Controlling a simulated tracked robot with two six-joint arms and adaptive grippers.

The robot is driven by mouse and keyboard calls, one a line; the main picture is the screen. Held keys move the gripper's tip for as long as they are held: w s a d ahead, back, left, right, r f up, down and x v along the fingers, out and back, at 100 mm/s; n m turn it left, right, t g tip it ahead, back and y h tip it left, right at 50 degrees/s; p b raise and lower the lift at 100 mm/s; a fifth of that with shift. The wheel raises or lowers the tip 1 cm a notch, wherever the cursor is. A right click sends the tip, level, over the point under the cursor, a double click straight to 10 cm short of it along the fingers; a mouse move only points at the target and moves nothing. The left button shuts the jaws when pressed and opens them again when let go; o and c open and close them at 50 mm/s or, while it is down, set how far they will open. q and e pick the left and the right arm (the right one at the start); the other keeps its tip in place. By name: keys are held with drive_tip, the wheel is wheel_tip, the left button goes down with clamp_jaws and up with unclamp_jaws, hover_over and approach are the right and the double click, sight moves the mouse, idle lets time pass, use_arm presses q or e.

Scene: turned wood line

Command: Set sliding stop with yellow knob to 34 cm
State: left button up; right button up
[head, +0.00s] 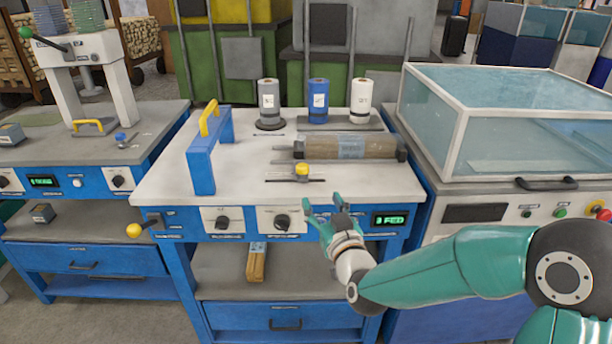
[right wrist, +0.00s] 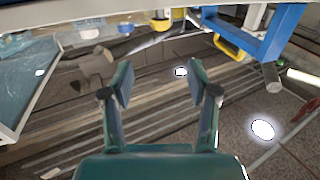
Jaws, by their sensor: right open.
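The sliding stop with a yellow knob (head: 301,170) sits on a dark slotted rail (head: 285,180) on the grey top of the middle blue bench (head: 170,180). Its scale is too small to read. A wrapped wood roll (head: 345,146) lies just behind it. My right gripper (head: 325,208) is in front of the bench's front panel, below and right of the stop, apart from it. It is open and empty, and its spread fingers also show in the right wrist view (right wrist: 160,84). The stop cannot be made out in that view. My left gripper is not in view.
A blue post with a yellow handle (head: 209,120) stands left of the stop. Grey, blue and white rolls (head: 318,100) stand behind. The front panel has dark dials (head: 282,221) and a green display (head: 388,219). A glass-covered machine (head: 500,120) stands on the right.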

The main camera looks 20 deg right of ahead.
sight(304, 171)
drive_tip(key=w+p, duration=0.2)
drive_tip(key=w, duration=1.4)
drive_tip(key=shift+d+f, duration=0.1)
drive_tip(key=shift+f, duration=0.05)
clamp_jaws()
